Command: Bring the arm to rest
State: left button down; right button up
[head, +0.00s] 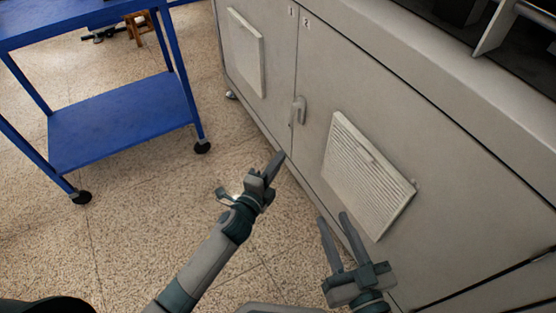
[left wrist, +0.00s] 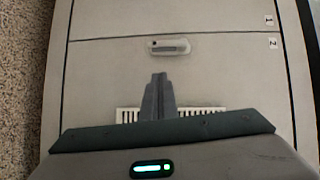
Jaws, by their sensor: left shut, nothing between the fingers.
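My left gripper (head: 272,166) is in the middle of the head view, at the end of the arm that comes in from the lower left. Its fingers are shut and empty, in front of the grey cabinet (head: 315,110). The left wrist view shows the closed left fingers (left wrist: 159,82) pointing toward the cabinet front. My right gripper (head: 333,217) is at the lower right of the head view. Its two fingers are apart with nothing between them, in front of the cabinet door. Contact with the cabinet cannot be told.
The cabinet doors are shut, with a handle (head: 299,110) and vent grilles (head: 365,175). The handle also shows in the left wrist view (left wrist: 168,47). A blue wheeled cart (head: 120,120) stands at the upper left. The speckled floor (head: 130,230) between cart and cabinet is clear.

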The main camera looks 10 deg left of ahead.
dwell(0.3)
